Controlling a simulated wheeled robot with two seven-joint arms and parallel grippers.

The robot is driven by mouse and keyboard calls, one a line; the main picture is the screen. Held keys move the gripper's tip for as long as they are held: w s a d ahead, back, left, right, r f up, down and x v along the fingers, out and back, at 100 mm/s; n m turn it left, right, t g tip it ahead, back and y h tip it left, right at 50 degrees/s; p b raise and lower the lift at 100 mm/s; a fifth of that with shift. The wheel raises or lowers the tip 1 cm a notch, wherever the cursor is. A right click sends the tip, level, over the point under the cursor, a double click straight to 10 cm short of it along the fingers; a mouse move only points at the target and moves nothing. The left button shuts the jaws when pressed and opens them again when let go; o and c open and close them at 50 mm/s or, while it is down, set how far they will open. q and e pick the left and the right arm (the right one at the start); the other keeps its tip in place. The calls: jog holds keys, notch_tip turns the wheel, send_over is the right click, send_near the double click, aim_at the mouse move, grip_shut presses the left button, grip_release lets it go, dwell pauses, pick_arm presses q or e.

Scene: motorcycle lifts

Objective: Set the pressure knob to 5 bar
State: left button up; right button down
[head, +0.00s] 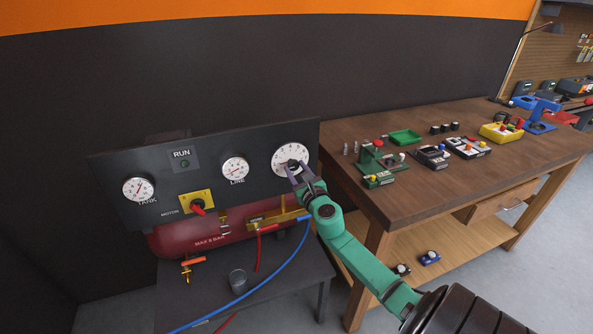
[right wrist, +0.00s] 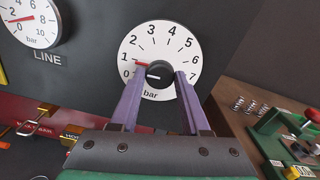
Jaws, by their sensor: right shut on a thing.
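The pressure knob (right wrist: 159,74) is a dark round knob in the middle of a white dial (right wrist: 160,44) marked 0 to 7 bar. A short red pointer beside the knob points left, between 0 and 1 and closer to 1. A white line on the knob also points left, near 0. In the head view this dial (head: 290,149) is at the right end of the black panel. My right gripper (head: 297,170) is at the dial, its purple fingers (right wrist: 158,84) shut on the knob from both sides. My left gripper is out of view.
The panel (head: 216,192) also carries the TANK gauge (head: 138,189), the LINE gauge (head: 236,168), a RUN lamp and a red-and-yellow MOTOR switch (head: 197,205). A red tank and hoses are below. A wooden workbench (head: 440,190) with small devices stands close on the right.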

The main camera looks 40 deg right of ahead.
jog(key=m+b, duration=0.1)
jog(key=m, duration=0.4)
jog(key=shift+m, duration=0.4)
jog(key=m, duration=0.6)
jog(key=shift+b, duration=0.4)
jog(key=m, duration=0.6)
jog(key=shift+m, duration=0.3)
jog(key=m, duration=0.6)
jog(key=shift+f+p, duration=0.1)
jog(key=shift+p, duration=0.3)
jog(key=shift+c, duration=1.9)
grip_release()
